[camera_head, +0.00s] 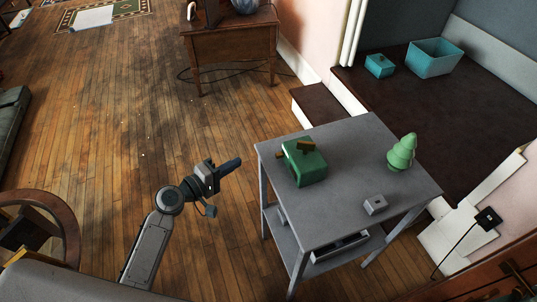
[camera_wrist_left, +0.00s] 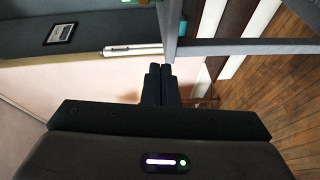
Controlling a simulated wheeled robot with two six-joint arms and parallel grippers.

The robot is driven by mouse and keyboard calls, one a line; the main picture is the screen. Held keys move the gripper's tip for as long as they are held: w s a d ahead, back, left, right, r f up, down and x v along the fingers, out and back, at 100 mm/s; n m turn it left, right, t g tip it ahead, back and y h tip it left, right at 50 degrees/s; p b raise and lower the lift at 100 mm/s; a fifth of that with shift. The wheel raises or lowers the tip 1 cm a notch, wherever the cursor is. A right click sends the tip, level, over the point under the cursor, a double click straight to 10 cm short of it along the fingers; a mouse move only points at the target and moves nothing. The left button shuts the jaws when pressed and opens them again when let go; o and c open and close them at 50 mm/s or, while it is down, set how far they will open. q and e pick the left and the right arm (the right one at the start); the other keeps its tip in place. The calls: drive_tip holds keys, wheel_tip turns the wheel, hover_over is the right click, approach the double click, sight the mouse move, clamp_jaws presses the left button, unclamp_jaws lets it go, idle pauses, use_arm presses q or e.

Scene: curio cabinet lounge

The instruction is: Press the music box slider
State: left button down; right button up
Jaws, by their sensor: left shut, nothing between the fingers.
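A green box with gold-brown parts on its top and left side, which looks like the music box (camera_head: 305,168), stands on the grey side table (camera_head: 345,146), near its left edge. My left gripper (camera_head: 236,163) is shut and empty. It is left of the table in the head view, apart from the box. In the left wrist view the closed fingers (camera_wrist_left: 160,72) point toward the grey table frame at the top. A small piece of green shows at the top edge there. My right gripper is not in view.
A small green tree figure (camera_head: 402,152) and a small grey block (camera_head: 375,205) stand on the table. A teal box (camera_head: 380,66) and a teal bin (camera_head: 433,57) sit on the dark platform behind. A wooden desk (camera_head: 232,50) stands at the back. The floor left of the table is clear.

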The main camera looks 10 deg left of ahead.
sight(269, 161)
use_arm(q)
drive_tip(key=shift+w+d+r+n+t+h, duration=0.3)
drive_tip(key=shift+d+r+n+t+h, duration=0.1)
drive_tip(key=shift+d+r+h, duration=0.15)
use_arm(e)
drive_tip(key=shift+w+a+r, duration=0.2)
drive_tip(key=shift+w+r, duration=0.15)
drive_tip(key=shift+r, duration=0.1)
use_arm(q)
drive_tip(key=shift+w, duration=0.1)
